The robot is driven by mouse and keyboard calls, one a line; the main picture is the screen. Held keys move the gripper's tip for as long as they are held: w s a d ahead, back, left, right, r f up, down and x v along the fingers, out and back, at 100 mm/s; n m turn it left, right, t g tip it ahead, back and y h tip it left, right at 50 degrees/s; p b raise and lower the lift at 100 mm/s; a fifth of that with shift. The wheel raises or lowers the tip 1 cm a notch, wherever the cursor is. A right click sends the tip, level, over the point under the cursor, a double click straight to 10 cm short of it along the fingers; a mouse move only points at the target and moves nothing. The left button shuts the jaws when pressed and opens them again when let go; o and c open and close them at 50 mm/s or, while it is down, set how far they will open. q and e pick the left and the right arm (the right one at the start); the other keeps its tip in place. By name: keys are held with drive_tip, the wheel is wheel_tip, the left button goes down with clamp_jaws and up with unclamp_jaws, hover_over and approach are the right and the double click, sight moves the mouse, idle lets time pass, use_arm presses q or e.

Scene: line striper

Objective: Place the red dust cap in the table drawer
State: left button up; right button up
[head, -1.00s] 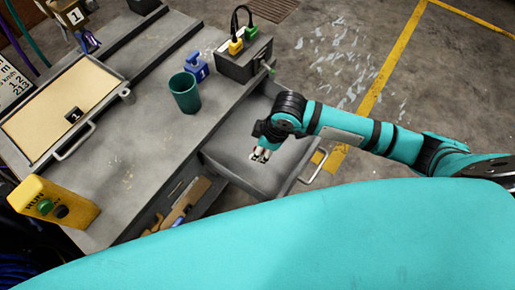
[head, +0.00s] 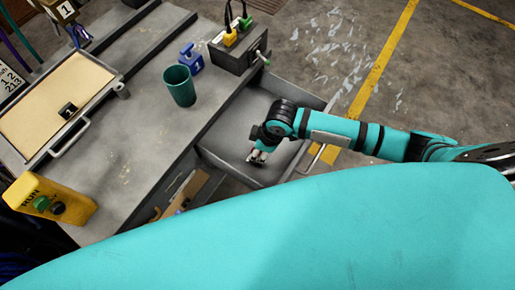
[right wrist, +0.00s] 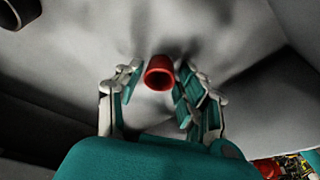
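The red dust cap (right wrist: 159,75) shows in the right wrist view as a small hollow cup, its open end toward the camera. It is on the grey drawer floor, between and slightly beyond the fingertips of my right gripper (right wrist: 157,92). The fingers are spread, with a visible gap on each side of the cap. In the head view my right gripper (head: 258,156) is down inside the pulled-out table drawer (head: 232,128), and the cap cannot be made out there. My left gripper is not in view.
The workbench (head: 130,150) carries a green cup (head: 179,88), a blue padlock-like item (head: 191,58), a dark box (head: 238,52) and a yellow button box (head: 48,200). The drawer handle (head: 318,157) is beside my right arm. The drawer floor around the cap looks clear.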

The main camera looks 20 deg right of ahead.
drive_tip(key=shift+o, duration=0.8)
drive_tip(key=shift+r, duration=0.25)
drive_tip(key=p+v, duration=0.1)
drive_tip(key=v, duration=1)
drive_tip(key=shift+d+r, duration=0.15)
drive_tip(key=shift+r, duration=0.25)
